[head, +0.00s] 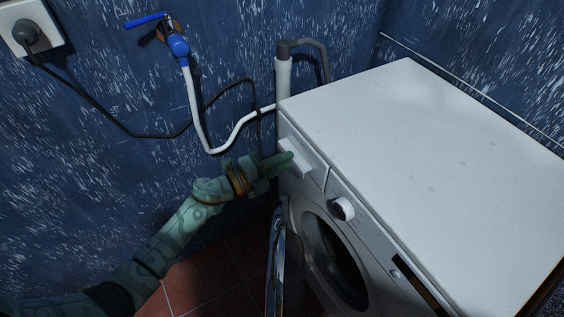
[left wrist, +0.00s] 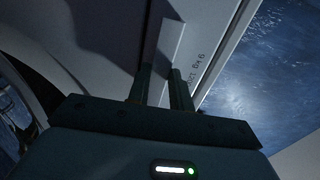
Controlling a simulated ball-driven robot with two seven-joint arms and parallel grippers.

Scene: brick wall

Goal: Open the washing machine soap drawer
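The white washing machine (head: 420,130) stands against the blue wall. Its soap drawer (head: 313,165) is at the upper left of the front, left of the round knob (head: 343,209). My left gripper (head: 287,160) is at the drawer front. In the left wrist view, my left gripper's two fingers (left wrist: 160,88) are a small distance apart, with the pale drawer handle (left wrist: 167,45) between them. They appear shut on it. The drawer looks about flush with the front, though the gripper partly hides it. My right gripper is out of view.
The round door (head: 277,262) hangs open just below my left gripper, beside the dark drum opening (head: 337,262). A white hose (head: 200,125), black cable (head: 150,135) and upright pipe (head: 283,85) are behind my left arm. The red tiled floor (head: 205,280) is clear at the lower left.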

